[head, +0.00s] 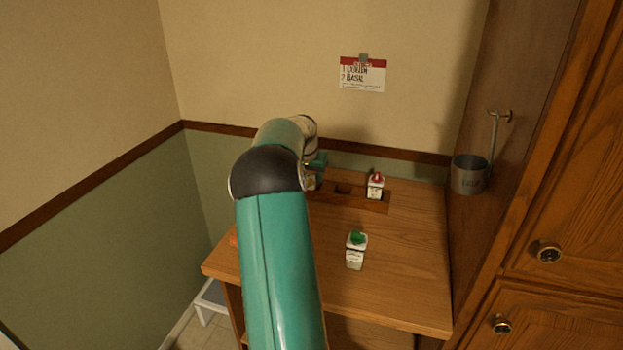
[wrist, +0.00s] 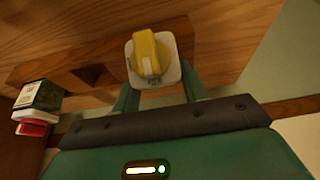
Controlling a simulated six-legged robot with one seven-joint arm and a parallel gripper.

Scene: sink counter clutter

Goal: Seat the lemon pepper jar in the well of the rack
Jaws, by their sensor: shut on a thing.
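My gripper (wrist: 160,88) is shut on a white jar with a yellow lid (wrist: 150,58), which I take as the lemon pepper jar; its label is not readable. In the wrist view the jar covers one end of the wooden rack (wrist: 120,52), so I cannot tell whether its base is in a well or above it. In the head view my gripper (head: 317,162) is at the rack's left end, mostly hidden by my arm. The rack (head: 350,201) has an empty dark well (head: 342,189) in its middle, also seen in the wrist view (wrist: 90,74).
A red-capped jar (head: 375,187) stands in the rack's right end. A green-capped jar (head: 355,252) stands on the wooden counter (head: 405,285) in front. A grey cup (head: 469,175) hangs on the right cabinet side. A note (head: 362,76) is on the wall.

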